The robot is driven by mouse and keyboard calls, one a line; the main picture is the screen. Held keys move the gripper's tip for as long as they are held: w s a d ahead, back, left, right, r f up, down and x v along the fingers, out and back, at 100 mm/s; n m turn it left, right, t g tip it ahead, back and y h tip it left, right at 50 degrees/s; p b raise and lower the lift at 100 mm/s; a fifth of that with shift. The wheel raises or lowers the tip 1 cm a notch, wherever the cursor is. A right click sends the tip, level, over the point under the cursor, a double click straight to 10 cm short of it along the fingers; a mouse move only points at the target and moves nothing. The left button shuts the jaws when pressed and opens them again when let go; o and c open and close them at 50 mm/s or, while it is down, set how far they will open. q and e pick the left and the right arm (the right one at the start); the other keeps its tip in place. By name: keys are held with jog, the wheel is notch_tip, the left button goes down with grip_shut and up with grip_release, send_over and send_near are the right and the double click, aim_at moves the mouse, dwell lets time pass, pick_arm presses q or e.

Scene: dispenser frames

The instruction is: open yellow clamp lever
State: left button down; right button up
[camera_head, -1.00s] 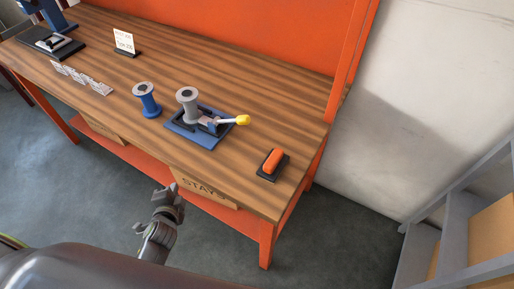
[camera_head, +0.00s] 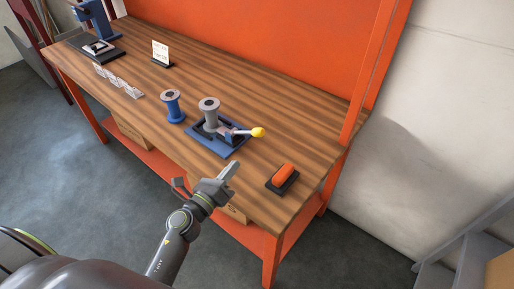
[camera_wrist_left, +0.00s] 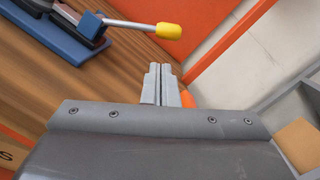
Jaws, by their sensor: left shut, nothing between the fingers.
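The clamp lever (camera_head: 242,132) is a metal rod with a yellow knob (camera_head: 258,132) at its right end. It sticks out to the right from a dark clamp on a blue base plate (camera_head: 228,148), beside a grey spool (camera_head: 209,112). My left gripper (camera_head: 232,170) is shut and empty, at the table's front edge, nearer the camera than the clamp. In the left wrist view the shut fingertips (camera_wrist_left: 158,68) are below the yellow knob (camera_wrist_left: 168,31), apart from it. My right gripper does not show.
A blue spool (camera_head: 173,106) stands left of the clamp. An orange block on a black base (camera_head: 283,177) lies near the right front corner. Clear plates, a small sign (camera_head: 160,52) and a blue press stand further left. Bare wood (camera_head: 300,130) lies right of the knob.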

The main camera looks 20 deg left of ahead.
aim_at(246, 132)
pick_arm(q)
jog(key=shift+d+f+m+h, duration=0.15)
jog(key=shift+d+m+h, duration=0.3)
jog(key=shift+m, duration=0.25)
jog(key=shift+w, duration=0.1)
jog(key=p+x, duration=0.1)
jog(key=x, duration=0.7)
jog(key=shift+w+d, duration=0.1)
jog(key=shift+w, duration=0.05)
jog(key=shift+x, duration=0.85)
jog(key=shift+f, duration=0.1)
